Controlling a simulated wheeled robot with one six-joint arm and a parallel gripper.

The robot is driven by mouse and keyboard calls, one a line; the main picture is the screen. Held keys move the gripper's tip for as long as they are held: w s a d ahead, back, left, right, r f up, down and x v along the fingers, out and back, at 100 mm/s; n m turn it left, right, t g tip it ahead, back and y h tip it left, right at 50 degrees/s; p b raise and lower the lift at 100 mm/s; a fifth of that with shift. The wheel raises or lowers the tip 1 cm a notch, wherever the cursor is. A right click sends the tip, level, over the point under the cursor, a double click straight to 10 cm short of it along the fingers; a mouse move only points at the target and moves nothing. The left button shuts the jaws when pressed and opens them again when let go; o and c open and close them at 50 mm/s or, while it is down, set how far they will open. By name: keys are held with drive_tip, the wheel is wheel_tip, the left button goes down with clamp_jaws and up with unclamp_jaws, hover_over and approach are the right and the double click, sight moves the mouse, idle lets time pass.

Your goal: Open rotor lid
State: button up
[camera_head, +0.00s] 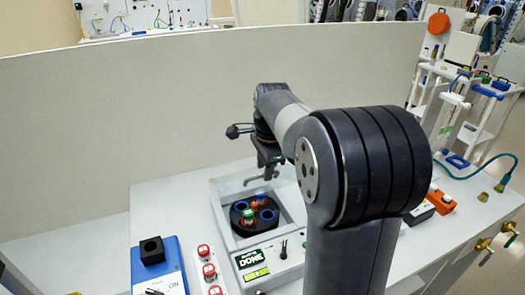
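A white box-like device (300,228) stands on the white bench with a square opening in its top. Inside sits a dark round rotor (241,228) with blue-ringed holes. A red-and-green capped item (248,214) stands in one of them. I cannot make out a separate rotor lid; the rotor's holes show from above. My gripper (268,166) hangs over the back of the opening, above the rotor. A thin grey bar (252,181) shows just below it. My own arm hides the device's right side, and I cannot tell whether the fingers are open.
A "DONE" display (250,258) is on the device's front. A tall grey panel (120,130) closes the back. An orange item (441,202) lies at right.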

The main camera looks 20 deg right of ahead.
drive_tip(key=shift+w+r+p, duration=0.2)
drive_tip(key=shift+r+p, duration=0.25)
drive_tip(key=shift+r, duration=0.1)
drive_tip(key=shift+w+r+p, duration=0.2)
drive_tip(key=shift+r+p, duration=0.25)
drive_tip(key=shift+r, duration=0.1)
drive_tip(key=shift+w+r+p, duration=0.25)
drive_tip(key=shift+w+r, duration=0.05)
drive_tip(key=shift+r, duration=0.3)
drive_tip(key=shift+w+r+p, duration=0.25)
drive_tip(key=shift+w+r, duration=0.05)
drive_tip(key=shift+r, duration=0.3)
drive_tip(key=w+r, duration=0.3)
drive_tip(key=r, duration=0.3)
drive_tip(key=shift+r, duration=0.25)
